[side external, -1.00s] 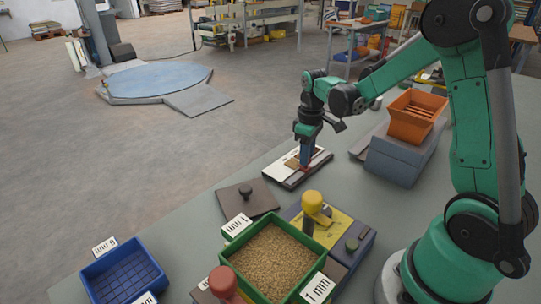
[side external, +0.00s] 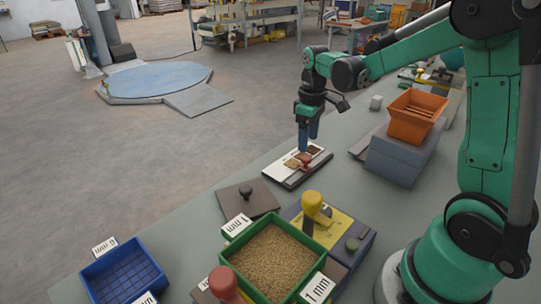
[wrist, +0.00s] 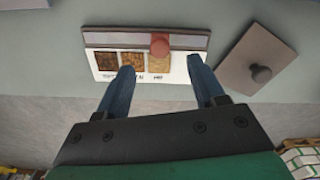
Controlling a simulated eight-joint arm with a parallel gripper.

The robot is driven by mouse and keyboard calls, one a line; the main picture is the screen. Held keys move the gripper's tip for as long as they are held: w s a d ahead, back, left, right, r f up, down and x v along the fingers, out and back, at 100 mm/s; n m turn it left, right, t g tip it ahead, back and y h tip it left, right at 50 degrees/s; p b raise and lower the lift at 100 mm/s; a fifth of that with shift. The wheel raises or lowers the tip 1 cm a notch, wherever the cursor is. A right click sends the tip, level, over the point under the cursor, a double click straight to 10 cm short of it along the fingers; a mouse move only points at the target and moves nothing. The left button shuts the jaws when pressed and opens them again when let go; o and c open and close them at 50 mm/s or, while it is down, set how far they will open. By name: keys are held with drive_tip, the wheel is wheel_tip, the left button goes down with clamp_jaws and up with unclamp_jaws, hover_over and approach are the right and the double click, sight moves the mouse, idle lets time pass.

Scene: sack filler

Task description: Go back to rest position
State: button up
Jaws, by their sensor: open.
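My gripper (side external: 307,143) hangs pointing down, just above a white sample board (side external: 283,177) on the table. In the wrist view the blue fingers (wrist: 165,85) are spread apart with nothing between them. The sample board (wrist: 180,75) shows several brown and tan patches with small labels. A red knob-like piece (side external: 304,162) sits on the board at the tan patch; the wrist view also shows it (wrist: 160,45), beyond the fingertips and apart from them.
A dark plate with a knob (side external: 247,198) lies beside the board. Nearer are a green grain tray (side external: 273,252), a yellow-knobbed device (side external: 320,212) and a blue tray (side external: 124,272). An orange hopper on a grey box (side external: 412,118) stands right of the board.

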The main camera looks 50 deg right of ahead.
drive_tip(key=shift+r, duration=0.65)
drive_tip(key=shift+a, duration=0.1)
drive_tip(key=s+a+r+m+t, duration=0.1)
drive_tip(key=s+a+r+t, duration=0.1)
drive_tip(key=a, duration=0.4)
drive_tip(key=s+a+r+m+t, duration=0.1)
drive_tip(key=s+a+r+t, duration=0.1)
drive_tip(key=s+a+t, duration=0.2)
drive_tip(key=shift+a+m+t, duration=0.3)
drive_tip(key=shift+a+t, duration=0.3)
drive_tip(key=shift+a, duration=0.55)
idle(0.4)
